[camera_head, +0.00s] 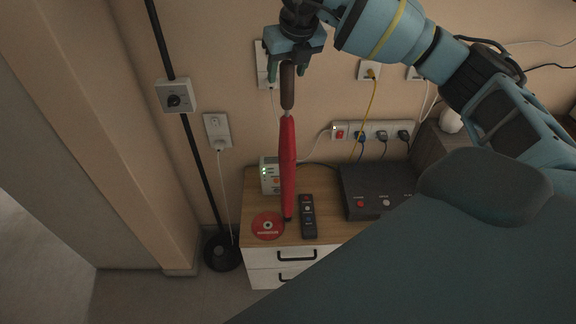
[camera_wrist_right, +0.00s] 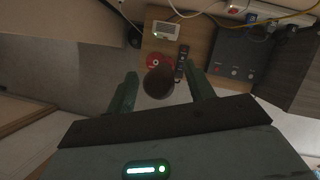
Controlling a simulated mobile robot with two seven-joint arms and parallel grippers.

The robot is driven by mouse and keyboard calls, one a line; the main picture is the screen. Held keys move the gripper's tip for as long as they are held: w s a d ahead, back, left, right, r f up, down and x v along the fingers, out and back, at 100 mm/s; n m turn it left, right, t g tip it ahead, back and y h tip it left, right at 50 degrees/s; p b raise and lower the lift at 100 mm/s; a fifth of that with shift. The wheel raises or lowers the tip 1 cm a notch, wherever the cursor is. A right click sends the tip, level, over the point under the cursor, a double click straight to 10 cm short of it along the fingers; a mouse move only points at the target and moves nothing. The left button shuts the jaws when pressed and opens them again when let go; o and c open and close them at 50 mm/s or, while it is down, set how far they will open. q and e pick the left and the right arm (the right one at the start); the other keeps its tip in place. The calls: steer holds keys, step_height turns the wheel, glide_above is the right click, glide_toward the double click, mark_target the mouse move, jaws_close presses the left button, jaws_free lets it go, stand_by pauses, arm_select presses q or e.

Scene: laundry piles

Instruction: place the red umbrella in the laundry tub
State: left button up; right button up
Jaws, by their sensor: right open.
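The red umbrella (camera_head: 287,165) is furled and roughly upright, with its brown handle (camera_head: 287,88) at the top and its tip low over the cabinet top. I cannot tell whether the tip rests on it. My right gripper (camera_head: 287,70) is open above, its fingers on either side of the handle's end. In the right wrist view the round handle end (camera_wrist_right: 159,82) shows between the two open fingers, with a gap on each side. The laundry tub is not in view. My left gripper is not in view.
A small wooden-topped cabinet (camera_head: 262,213) with white drawers carries a red disc (camera_head: 267,226), a dark remote (camera_head: 308,217), a white device (camera_head: 269,176) and a black box (camera_head: 377,190). Behind are wall sockets, a power strip and cables.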

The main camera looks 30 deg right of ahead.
steer(key=shift+x, duration=0.95)
steer(key=shift+r, duration=0.1)
jaws_close()
